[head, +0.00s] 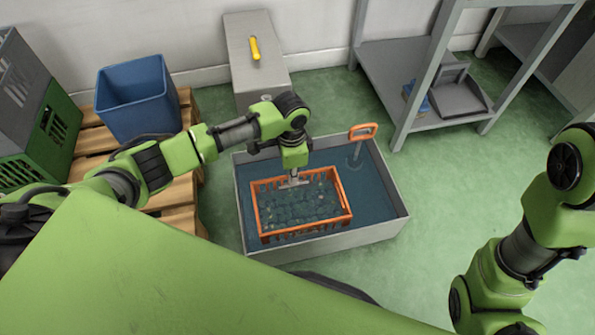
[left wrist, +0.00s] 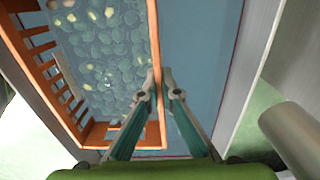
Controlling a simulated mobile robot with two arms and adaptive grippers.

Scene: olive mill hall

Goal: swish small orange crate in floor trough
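The small orange crate (head: 259,217) sits in the water of the grey floor trough (head: 330,247), with many round dark and pale green pieces, probably olives, inside it. My left gripper (head: 294,183) reaches down at the crate's far side. In the left wrist view, the two fingers of my left gripper (left wrist: 157,82) stand on either side of the orange rim (left wrist: 155,45), close against it, and look shut on it. Whether the crate's bottom touches the trough floor is hidden by the water. My right arm shows at the right, but its gripper is out of view.
An orange-handled tool (head: 362,132) stands at the trough's far right corner. A blue bin (head: 140,97) rests on wooden pallets (head: 182,190) at left, beside stacked crates (head: 45,130). A grey box (head: 257,60) stands behind. A grey rack (head: 402,75) is at right. Green floor right of the trough is clear.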

